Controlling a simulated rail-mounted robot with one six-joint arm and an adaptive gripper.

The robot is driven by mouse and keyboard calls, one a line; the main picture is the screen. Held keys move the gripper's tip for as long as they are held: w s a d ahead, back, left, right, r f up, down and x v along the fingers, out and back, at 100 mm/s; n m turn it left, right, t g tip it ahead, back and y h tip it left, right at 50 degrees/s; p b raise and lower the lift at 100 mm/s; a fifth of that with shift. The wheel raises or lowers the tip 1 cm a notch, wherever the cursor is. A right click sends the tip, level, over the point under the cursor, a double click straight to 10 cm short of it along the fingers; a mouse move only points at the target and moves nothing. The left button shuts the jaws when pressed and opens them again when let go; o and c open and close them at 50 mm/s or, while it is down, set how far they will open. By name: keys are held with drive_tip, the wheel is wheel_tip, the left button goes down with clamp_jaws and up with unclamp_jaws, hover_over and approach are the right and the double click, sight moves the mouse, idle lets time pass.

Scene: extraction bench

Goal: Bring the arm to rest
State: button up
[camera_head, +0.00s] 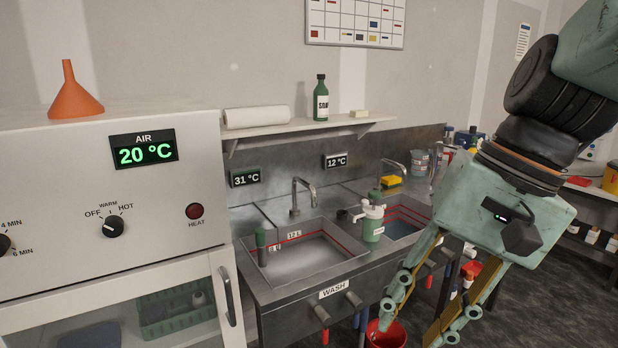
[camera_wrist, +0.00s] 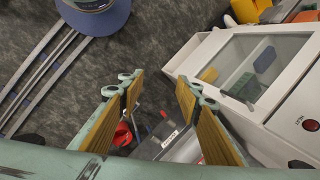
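My gripper (camera_head: 410,332) hangs at the right of the head view, in front of the double sink. Its two fingers point down and stand apart. In the wrist view my gripper (camera_wrist: 160,84) also shows wide open, with nothing between the wood-coloured pads. The floor and part of the wash sink lie beyond them. My arm reaches in from the upper right of the head view, bent, and touches nothing that I can see.
The wash sink (camera_head: 263,284) holds liquid. A green-and-white pump bottle (camera_head: 372,222) stands between the basins. A cabinet (camera_head: 60,190) with a dial fills the left. A red bucket (camera_head: 388,337) stands below the sinks. A shelf (camera_head: 300,126) holds a soap bottle (camera_head: 321,100).

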drive_tip(key=s+d+r+n+t+h, duration=0.2)
drive_tip(key=s+d, duration=0.4)
drive_tip(key=s, duration=0.3)
drive_tip(key=shift+s+d+r+n+t+h, duration=0.2)
drive_tip(key=shift+s+n+t+h, duration=0.2)
drive_tip(key=shift+n+t+h, duration=0.45)
drive_tip(key=shift+n, duration=0.25)
idle(0.7)
